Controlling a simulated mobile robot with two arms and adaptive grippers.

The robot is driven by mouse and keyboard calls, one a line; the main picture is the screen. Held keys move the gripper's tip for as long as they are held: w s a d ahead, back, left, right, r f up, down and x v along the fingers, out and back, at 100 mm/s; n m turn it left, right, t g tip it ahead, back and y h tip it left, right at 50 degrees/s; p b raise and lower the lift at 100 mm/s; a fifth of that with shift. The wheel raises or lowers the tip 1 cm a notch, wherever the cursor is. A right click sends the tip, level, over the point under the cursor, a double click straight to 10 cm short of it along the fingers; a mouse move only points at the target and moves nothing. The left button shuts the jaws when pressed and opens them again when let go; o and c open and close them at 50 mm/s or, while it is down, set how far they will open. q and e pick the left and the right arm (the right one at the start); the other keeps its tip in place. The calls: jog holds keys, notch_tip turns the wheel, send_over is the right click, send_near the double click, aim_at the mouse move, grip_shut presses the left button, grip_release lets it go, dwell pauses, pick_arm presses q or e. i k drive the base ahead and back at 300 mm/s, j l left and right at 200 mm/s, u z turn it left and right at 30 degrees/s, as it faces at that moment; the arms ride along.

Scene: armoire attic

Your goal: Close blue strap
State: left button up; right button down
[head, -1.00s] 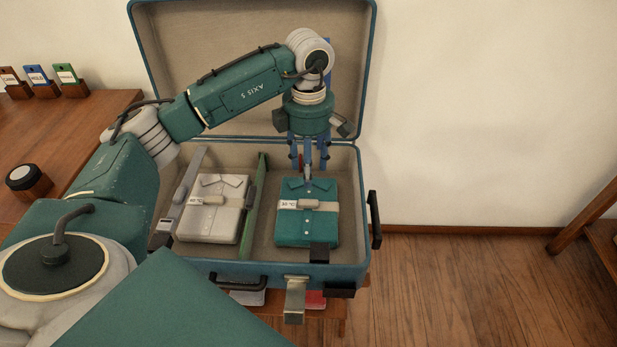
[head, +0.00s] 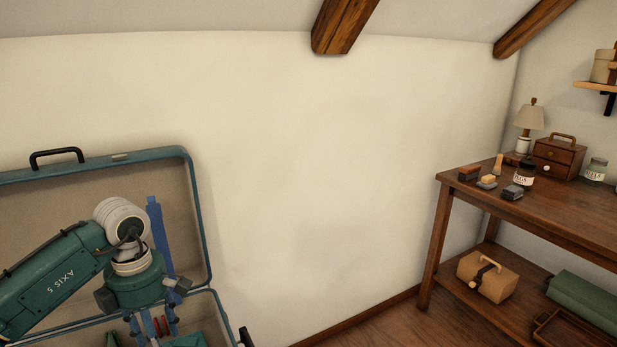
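The blue strap (head: 160,238) shows as an upright strip against the inside of the open suitcase lid (head: 60,205), behind my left wrist. Its lower part is hidden behind my gripper. My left gripper (head: 155,335) hangs pointing down over the suitcase at the lower left of the head view. Its blue fingers reach the bottom edge of the picture, and the tips are cut off or too small to tell whether they hold anything. A corner of a teal folded shirt (head: 188,341) shows beside it. Most of the suitcase's inside is out of view. My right gripper is not in view.
A wooden table (head: 560,215) at the right carries a lamp (head: 530,117), a small drawer box (head: 558,157), jars and brushes. Bare wall and floor lie between suitcase and table.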

aim_at(159, 234)
jog(key=k, duration=0.9)
